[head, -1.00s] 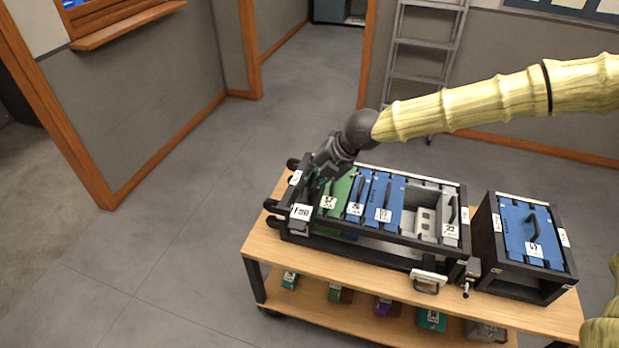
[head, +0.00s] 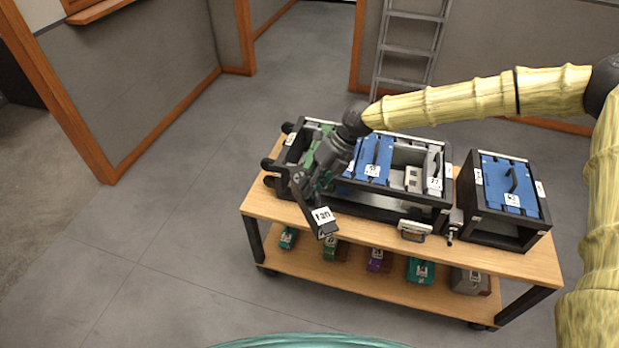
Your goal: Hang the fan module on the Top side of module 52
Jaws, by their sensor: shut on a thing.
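The fan module (head: 322,219) is a dark narrow block with a white "Fan" label. My gripper (head: 306,187) is shut on it and holds it tilted, in front of the left part of the long black rack (head: 385,212). Whether it touches the rack cannot be told. The rack holds a green module (head: 313,138), a blue module (head: 374,157) and a light grey one (head: 435,165); my gripper hides part of the row. A separate black box (head: 468,195) to the right holds another blue module (head: 508,178) with a handle. The number labels are too small to read, so I cannot tell which is module 52.
The rack and box stand on a wooden cart (head: 530,258). Its lower shelf (head: 400,293) carries several coloured blocks. A silver-grey latch (head: 415,229) sits at the rack's front right. A ladder (head: 411,45) leans behind. Open floor lies left of the cart.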

